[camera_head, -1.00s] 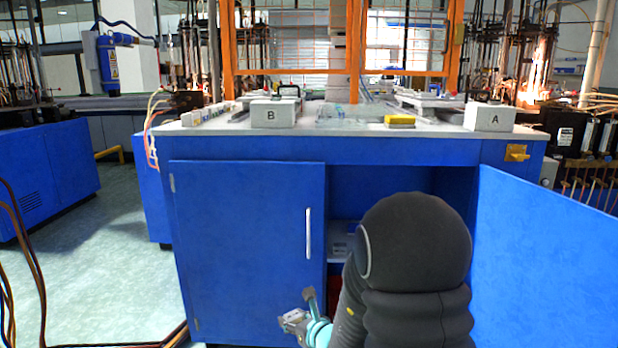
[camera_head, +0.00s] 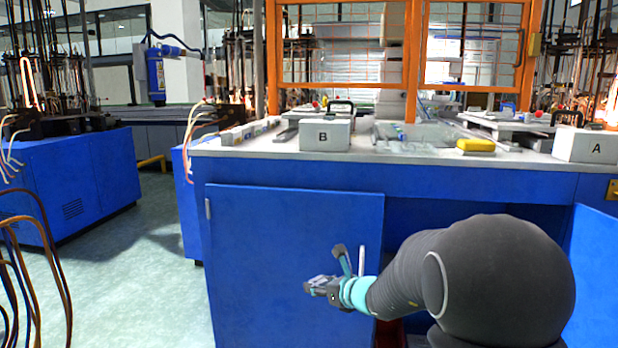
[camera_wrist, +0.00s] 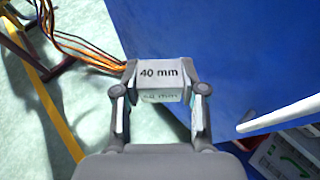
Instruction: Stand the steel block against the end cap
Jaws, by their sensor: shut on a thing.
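A steel-grey block marked "40 mm" (camera_wrist: 160,73) sits between the fingertips of my gripper (camera_wrist: 161,82) in the wrist view. My gripper is shut on it, with one finger on each side. In the head view my gripper (camera_head: 314,287) is in front of the blue cabinet door, below the bench top. The block is too small there to make out clearly. I cannot pick out the end cap among the parts on the bench top (camera_head: 420,152).
White boxes marked B (camera_head: 325,135) and A (camera_head: 586,145) stand near the bench's front edge. A yellow block (camera_head: 475,146) lies between them. An orange-framed guard (camera_head: 411,60) rises behind. The cabinet's right door (camera_head: 597,265) stands open. Clear floor (camera_head: 150,260) lies to the left.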

